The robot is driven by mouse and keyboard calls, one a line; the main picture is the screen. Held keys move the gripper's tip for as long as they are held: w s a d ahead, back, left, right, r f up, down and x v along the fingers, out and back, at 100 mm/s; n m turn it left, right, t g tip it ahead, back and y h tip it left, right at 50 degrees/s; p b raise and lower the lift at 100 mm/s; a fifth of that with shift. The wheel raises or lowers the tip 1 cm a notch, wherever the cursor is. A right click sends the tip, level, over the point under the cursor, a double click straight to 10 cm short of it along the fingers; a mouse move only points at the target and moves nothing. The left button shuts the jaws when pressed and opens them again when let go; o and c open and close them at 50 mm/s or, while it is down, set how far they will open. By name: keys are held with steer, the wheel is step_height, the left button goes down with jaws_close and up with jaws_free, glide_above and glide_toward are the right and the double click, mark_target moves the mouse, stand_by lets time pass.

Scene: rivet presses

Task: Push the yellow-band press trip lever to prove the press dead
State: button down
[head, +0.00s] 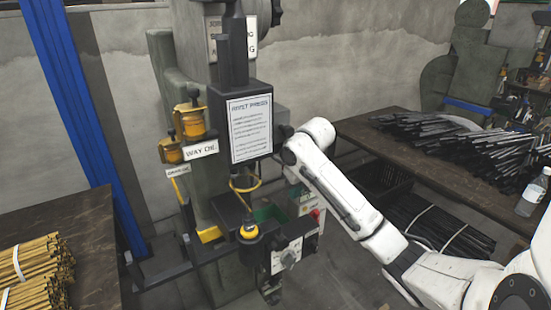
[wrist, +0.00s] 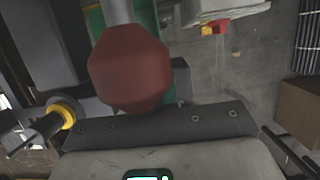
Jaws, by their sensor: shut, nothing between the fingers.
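The press (head: 228,205) stands left of centre in the head view, with a white "RIVET PRESS" placard on its front. In the wrist view a dark red faceted knob on a grey stem, likely the trip lever (wrist: 130,65), fills the upper middle. A yellow ring (head: 249,231) around a black part sits low on the press; it also shows at the left of the wrist view (wrist: 62,112). My gripper (wrist: 158,125) shows as a dark bar along the bottom, shut and empty, close to the knob. Its fingertips are hard to make out, and contact with the knob cannot be told.
Yellow oilers (head: 190,120) jut from the press's left side. A dark bench (head: 375,130) with bundled black rods and a bottle (head: 531,192) is at right. A bench (head: 75,225) with yellow rods is at left. A blue post (head: 85,125) stands behind the left bench.

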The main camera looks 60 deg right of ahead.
steer(key=shift+w+a+f, duration=0.25)
steer(key=shift+a+f, duration=0.2)
steer(key=shift+f, duration=0.2)
steer(key=shift+s+d+f+b, duration=0.1)
steer(key=shift+d+f+b, duration=0.05)
steer(key=shift+f+b, duration=0.65)
steer(key=shift+f, duration=0.15)
steer(key=shift+s+f+b, duration=0.2)
steer(key=shift+f+b, duration=0.4)
steer(key=shift+f, duration=0.15)
